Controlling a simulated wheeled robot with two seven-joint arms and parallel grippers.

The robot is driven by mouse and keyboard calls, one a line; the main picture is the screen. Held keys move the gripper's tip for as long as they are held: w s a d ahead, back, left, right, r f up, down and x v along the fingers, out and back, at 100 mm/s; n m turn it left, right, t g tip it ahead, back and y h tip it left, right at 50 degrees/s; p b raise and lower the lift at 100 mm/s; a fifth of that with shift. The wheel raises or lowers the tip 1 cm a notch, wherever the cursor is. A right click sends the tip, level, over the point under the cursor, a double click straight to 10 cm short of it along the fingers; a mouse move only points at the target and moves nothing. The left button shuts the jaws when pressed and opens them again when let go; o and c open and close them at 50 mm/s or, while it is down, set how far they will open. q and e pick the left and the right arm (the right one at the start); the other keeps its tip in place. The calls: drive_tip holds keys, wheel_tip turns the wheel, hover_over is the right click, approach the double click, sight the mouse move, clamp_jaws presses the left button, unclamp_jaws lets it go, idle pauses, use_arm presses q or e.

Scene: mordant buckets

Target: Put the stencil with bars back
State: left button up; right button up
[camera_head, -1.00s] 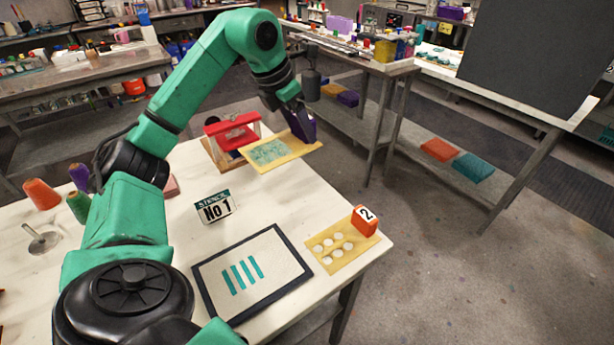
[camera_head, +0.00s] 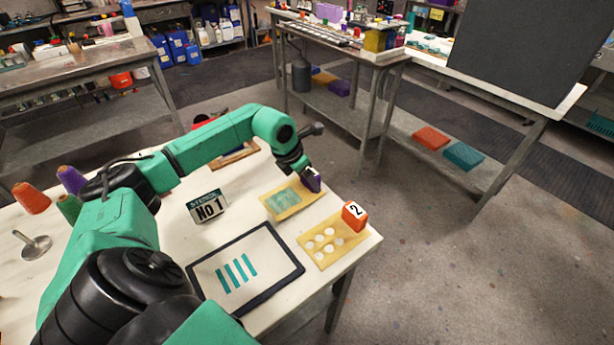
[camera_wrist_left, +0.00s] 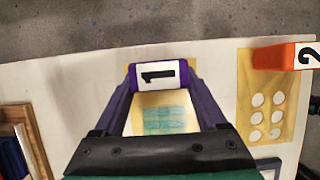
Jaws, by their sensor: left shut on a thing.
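The stencil with bars is a yellow plate (camera_head: 275,205) with a teal-stained middle and a purple grip block at its far edge. My left gripper (camera_head: 309,178) is shut on this block. In the left wrist view the block (camera_wrist_left: 160,76) shows a white label with a 1 between the fingers, and the plate (camera_wrist_left: 160,101) lies beyond. The plate is level and low over the table or on it; I cannot tell if it touches. A sign reading STENCIL NO 1 (camera_head: 208,206) stands left of it. My right gripper is out of view.
A second yellow stencil (camera_head: 330,254) with round holes and an orange block marked 2 (camera_head: 354,215) lies just nearer. A dark-framed panel (camera_head: 276,290) with teal bars lies in front. Coloured cones (camera_head: 31,198) stand at left. The table's right edge is close.

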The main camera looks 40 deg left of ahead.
sight(293, 195)
use_arm(q)
drive_tip(key=shift+w+f, duration=0.1)
drive_tip(key=shift+f, duration=0.15)
drive_tip(key=o, duration=1.3)
drive_tip(key=shift+r, duration=0.2)
drive_tip(key=shift+a+r, duration=0.1)
drive_tip(key=shift+r, duration=0.15)
drive_tip(key=b+v, duration=0.2)
drive_tip(key=v, duration=0.9)
drive_tip(key=shift+r+b, duration=0.2)
drive_tip(key=shift+b, duration=0.15)
